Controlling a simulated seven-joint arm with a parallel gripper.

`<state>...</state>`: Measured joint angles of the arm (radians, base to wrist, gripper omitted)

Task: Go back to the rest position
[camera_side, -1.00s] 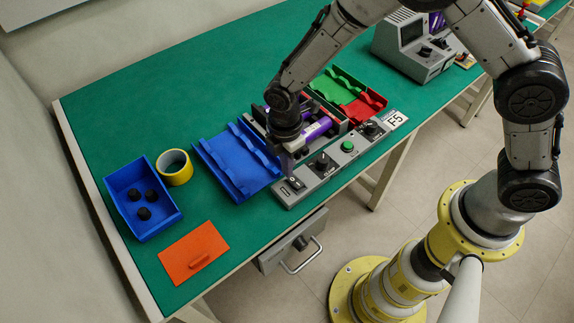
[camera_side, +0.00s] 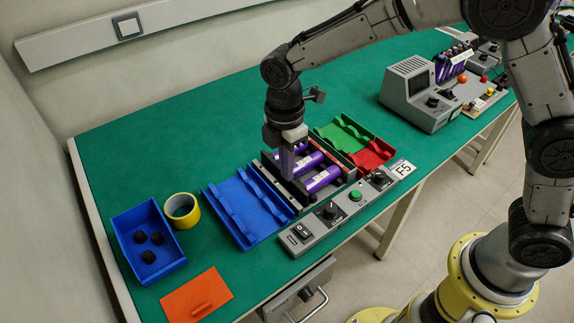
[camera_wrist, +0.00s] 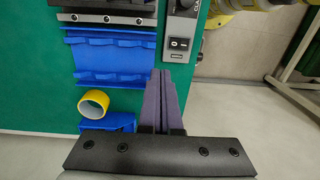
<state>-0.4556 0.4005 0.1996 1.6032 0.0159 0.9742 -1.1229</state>
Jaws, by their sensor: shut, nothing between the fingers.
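My gripper (camera_side: 287,177) is shut and empty, pointing down above the left part of a dark fixture (camera_side: 345,173). Purple cylinders (camera_side: 322,180) with white labels lie in this fixture. In the wrist view my gripper's fingers (camera_wrist: 165,85) are together, with nothing between them. They overlap the right edge of the blue rack there. How far the fingertips are above the fixture is hard to tell.
A blue rack (camera_side: 236,196), blue bin (camera_side: 121,225) with black pieces, yellow ring (camera_side: 181,224) and orange plate (camera_side: 181,301) lie left. A switch panel (camera_side: 300,239) is in front. Green (camera_side: 335,132) and red (camera_side: 371,163) trays and a grey console (camera_side: 410,99) stand right.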

